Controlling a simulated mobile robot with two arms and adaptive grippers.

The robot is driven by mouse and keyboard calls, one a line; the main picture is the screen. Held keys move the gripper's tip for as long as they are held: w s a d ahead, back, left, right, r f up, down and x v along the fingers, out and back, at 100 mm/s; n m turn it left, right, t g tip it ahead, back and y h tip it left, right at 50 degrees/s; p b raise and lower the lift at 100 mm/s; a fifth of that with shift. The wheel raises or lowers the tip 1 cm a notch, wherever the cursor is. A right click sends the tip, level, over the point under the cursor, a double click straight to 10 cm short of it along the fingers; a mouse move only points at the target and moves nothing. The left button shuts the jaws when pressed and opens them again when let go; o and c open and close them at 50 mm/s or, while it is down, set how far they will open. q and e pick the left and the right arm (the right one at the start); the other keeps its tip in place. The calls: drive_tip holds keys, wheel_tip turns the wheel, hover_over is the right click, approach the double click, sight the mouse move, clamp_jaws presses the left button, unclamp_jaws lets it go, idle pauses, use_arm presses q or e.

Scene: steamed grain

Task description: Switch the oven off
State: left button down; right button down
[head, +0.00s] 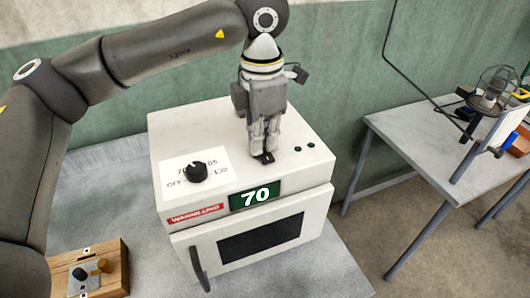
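The white oven (165,135) stands on a grey surface, its front door closed. A black round knob (197,172) sits on a white label on its top left, with markings including OFF, 70 and 130. A green display (255,196) on the front edge reads 70. My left gripper (263,157) points down over the oven top, right of the knob and apart from it. Its fingers are together and nothing shows between them. Whether its tips touch the oven top cannot be told. My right gripper is not in view.
Two small dark buttons (304,147) lie right of the gripper on the oven top. The door handle (199,268) sticks out in front. A wooden box (116,276) with small knobs stands at lower left. A grey table (400,130) with several items is at right.

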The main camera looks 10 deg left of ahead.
use_arm(q)
drive_tip(key=shift+r+p, duration=1.95)
drive_tip(key=shift+r, duration=1.5)
drive_tip(key=shift+s+f, duration=0.1)
